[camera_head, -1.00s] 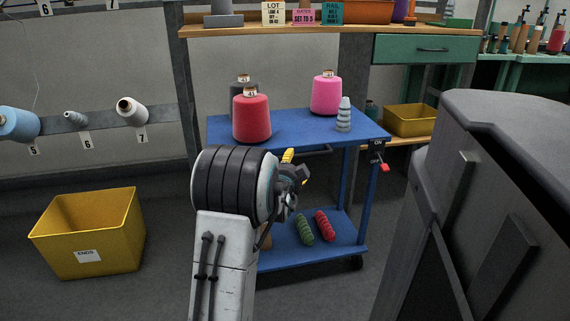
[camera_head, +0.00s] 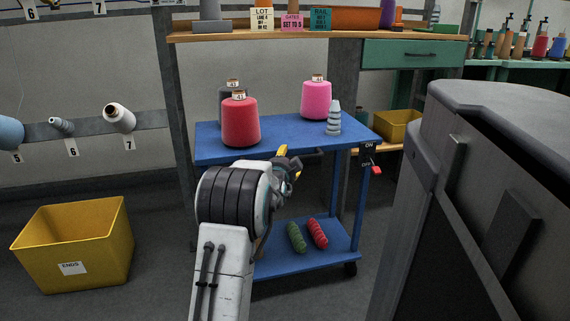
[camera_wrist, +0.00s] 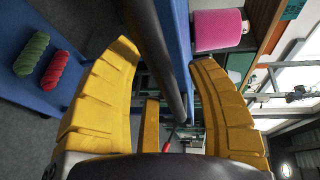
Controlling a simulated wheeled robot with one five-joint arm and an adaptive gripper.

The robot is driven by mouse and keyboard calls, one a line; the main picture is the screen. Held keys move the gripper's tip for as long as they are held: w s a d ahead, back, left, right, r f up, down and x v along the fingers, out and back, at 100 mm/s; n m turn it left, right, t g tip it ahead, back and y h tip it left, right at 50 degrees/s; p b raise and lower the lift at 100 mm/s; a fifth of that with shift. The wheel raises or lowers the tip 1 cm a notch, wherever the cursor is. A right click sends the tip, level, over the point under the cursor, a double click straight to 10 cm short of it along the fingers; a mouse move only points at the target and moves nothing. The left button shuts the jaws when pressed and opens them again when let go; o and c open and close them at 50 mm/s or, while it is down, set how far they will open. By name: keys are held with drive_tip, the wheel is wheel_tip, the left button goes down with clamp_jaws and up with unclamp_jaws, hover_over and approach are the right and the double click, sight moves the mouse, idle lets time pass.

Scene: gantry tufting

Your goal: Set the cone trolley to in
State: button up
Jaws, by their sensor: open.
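The blue cone trolley (camera_head: 290,140) stands ahead in the head view, with a dark push handle (camera_head: 307,153) along its near edge. Its top holds a red cone (camera_head: 241,120), a dark grey cone (camera_head: 228,92), a pink cone (camera_head: 316,98) and a grey ribbed cone (camera_head: 333,120). My gripper (camera_head: 287,165) is at the near edge by the handle, partly hidden behind my wrist. In the wrist view its yellow fingers (camera_wrist: 165,55) are open, with the dark handle bar (camera_wrist: 158,45) running between them. Contact cannot be told.
A green and a red skein (camera_head: 317,233) lie on the lower shelf. An ON/OFF switch with a red lever (camera_head: 376,170) is at the trolley's right corner. A large grey machine (camera_head: 480,190) blocks the right. A yellow ENDS bin (camera_head: 75,245) stands at left.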

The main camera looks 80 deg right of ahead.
drive_tip(key=shift+o, duration=0.3)
clamp_jaws()
idle(0.4)
